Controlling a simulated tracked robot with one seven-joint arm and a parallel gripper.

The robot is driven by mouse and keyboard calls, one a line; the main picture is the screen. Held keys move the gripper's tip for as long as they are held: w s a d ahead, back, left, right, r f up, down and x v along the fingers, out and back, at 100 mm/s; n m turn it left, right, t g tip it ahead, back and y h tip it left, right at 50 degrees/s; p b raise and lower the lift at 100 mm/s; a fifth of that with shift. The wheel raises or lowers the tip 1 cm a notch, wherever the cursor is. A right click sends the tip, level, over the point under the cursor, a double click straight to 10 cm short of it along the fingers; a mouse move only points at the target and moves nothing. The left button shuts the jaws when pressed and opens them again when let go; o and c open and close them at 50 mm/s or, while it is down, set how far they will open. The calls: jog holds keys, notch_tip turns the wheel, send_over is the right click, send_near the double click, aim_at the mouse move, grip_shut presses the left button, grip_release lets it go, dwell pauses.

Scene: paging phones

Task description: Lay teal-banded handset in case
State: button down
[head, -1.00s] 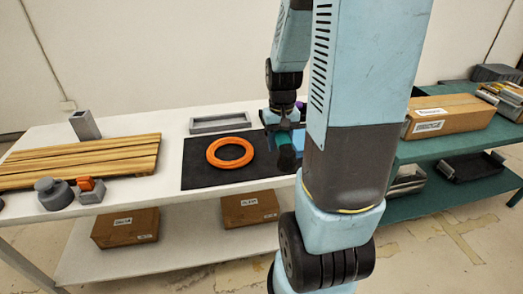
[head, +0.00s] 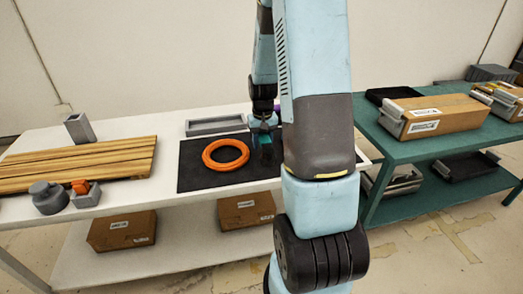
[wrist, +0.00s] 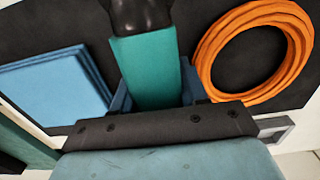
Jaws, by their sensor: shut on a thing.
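My gripper (head: 264,130) is shut on the teal-banded handset (wrist: 146,72). In the wrist view the teal band sits between my fingers and a black rounded end points away from the palm. In the head view the dark end of the handset (head: 266,153) hangs over the black mat (head: 200,178), right of the orange ring. I cannot tell its exact height above the mat. No thing is clearly marked as the case. A shallow grey open tray (head: 215,127) lies behind the mat, and a black open tray (head: 378,96) lies on the green table.
The orange coiled ring (head: 226,154) lies on the mat; a blue flat stack (wrist: 55,85) shows in the wrist view. Wooden slats (head: 80,160) and grey parts (head: 50,197) are at left. My arm hides the white table's right part.

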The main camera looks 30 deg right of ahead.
jog(key=shift+w+d+f, duration=0.1)
jog(key=shift+w+f, duration=0.3)
jog(key=shift+f, duration=0.2)
jog(key=shift+w+d+f, duration=0.1)
jog(key=shift+w+f, duration=0.3)
jog(key=shift+f, duration=0.15)
notch_tip(320, 180, down, 3)
jog(key=shift+r, duration=0.15)
jog(key=c, duration=0.6)
grip_release()
